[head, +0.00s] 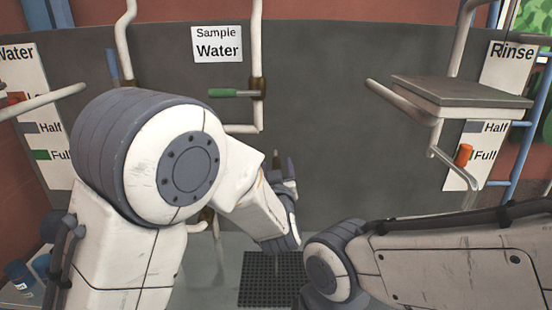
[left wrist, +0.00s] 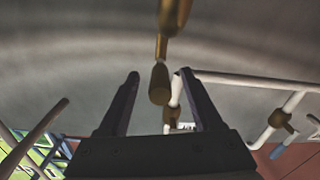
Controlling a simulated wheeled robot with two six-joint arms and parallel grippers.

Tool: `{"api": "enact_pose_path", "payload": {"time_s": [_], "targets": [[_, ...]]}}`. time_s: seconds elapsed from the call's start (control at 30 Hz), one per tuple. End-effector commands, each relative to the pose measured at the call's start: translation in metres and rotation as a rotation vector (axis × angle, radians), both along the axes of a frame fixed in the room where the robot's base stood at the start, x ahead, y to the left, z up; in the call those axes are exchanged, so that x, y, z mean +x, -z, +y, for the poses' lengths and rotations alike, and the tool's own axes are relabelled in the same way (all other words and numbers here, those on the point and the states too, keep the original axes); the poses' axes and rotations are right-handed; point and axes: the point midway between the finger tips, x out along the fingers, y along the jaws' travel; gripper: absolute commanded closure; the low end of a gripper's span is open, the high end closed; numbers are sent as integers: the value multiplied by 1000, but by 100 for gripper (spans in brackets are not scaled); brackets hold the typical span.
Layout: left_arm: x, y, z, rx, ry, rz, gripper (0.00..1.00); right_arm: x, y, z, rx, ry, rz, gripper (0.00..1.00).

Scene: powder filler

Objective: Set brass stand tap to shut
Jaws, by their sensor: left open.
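The brass tap (left wrist: 172,18) shows in the left wrist view at the top middle, with a rounded brass end (left wrist: 159,85) reaching down between the finger tips. My left gripper (left wrist: 160,74) is open, with one dark finger on each side of that end. I cannot tell whether either finger touches it. In the head view my left gripper (head: 290,178) is seen edge-on at the middle, partly hidden by its own arm. The tap is mostly hidden there, and its setting cannot be read. My right arm crosses the lower right, but its gripper is out of frame.
A "Sample Water" sign (head: 217,44) hangs on the grey back panel above a green lever (head: 235,93) on a white pipe. A grey-topped shelf (head: 462,92) juts out at right, near an orange knob (head: 464,155). A black grid mat (head: 258,290) lies below.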

Motion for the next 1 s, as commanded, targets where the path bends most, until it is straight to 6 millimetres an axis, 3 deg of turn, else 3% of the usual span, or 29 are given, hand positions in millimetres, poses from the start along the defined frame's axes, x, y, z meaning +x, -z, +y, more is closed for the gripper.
{"api": "enact_pose_path", "payload": {"time_s": [0.2,0.47,0.5,0.67,1.0], "targets": [[19,0,2,-1,-2,1,33,0,-8,0,0,1,0,33],[21,0,1,-1,0,0,33,0,-7,0,0,1,0,33],[21,0,1,-1,0,0,37,0,-7,0,0,1,0,33],[20,0,1,-1,0,0,98,0,-7,0,0,1,0,33],[20,0,1,0,0,0,100,0,-7,0,0,1,0,33]]}}
